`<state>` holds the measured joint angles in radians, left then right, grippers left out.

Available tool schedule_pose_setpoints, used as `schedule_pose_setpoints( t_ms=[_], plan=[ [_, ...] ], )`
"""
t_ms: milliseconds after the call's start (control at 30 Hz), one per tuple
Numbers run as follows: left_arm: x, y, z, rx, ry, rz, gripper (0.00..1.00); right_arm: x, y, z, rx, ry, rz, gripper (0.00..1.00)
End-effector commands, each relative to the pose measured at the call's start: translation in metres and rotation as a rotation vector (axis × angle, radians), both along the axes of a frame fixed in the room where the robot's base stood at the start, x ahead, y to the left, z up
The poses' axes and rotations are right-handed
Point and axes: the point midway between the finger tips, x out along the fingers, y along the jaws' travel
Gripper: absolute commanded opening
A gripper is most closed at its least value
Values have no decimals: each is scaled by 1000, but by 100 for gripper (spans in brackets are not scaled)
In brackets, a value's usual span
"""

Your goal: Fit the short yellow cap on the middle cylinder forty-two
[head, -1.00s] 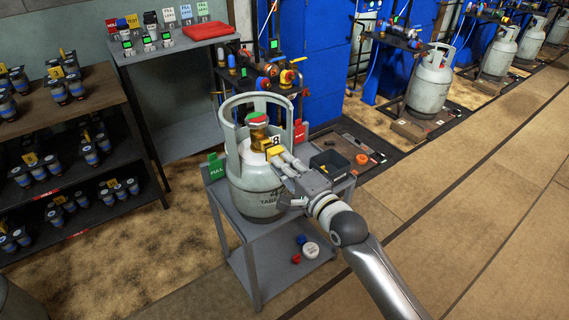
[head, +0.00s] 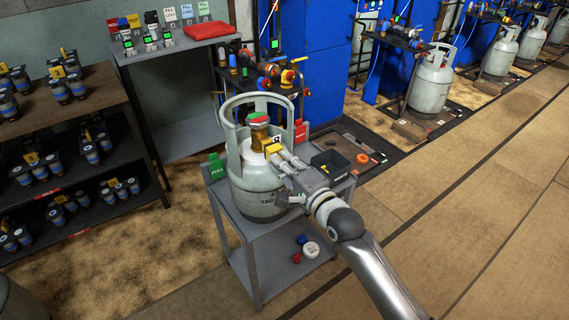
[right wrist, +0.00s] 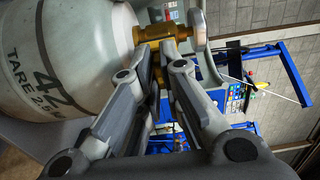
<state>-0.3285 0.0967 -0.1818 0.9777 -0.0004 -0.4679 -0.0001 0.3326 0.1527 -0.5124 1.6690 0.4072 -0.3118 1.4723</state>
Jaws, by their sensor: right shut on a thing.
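The middle cylinder forty-two (head: 262,190) is a pale grey gas bottle upright on a grey stand. Its side shows large "42" lettering in the right wrist view (right wrist: 70,60). Its brass valve (head: 260,137) stands inside the collar under a red and green handwheel. My right gripper (head: 277,154) comes from the right and is shut on the short yellow cap (head: 271,148), at the side of the valve. In the right wrist view the fingers close against golden parts by the valve, and the fingers hide much of the cap. I cannot tell how far it sits on. My left gripper is out of view.
The grey stand (head: 238,262) has a green "FULL" card (head: 217,168) at left and a dark tray (head: 330,162) at right. Caps and a white disc (head: 310,250) lie on its lower shelf. A rack of fittings (head: 268,75) stands behind.

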Motion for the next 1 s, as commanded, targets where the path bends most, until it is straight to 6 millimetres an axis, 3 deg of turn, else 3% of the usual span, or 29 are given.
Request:
schedule_pose_setpoints(
  t_ms=[933,1000],
  plan=[
    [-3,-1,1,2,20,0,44,20,14,1,1,-2,1,0],
    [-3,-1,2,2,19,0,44,19,13,1,1,-1,0,16]
  ],
)
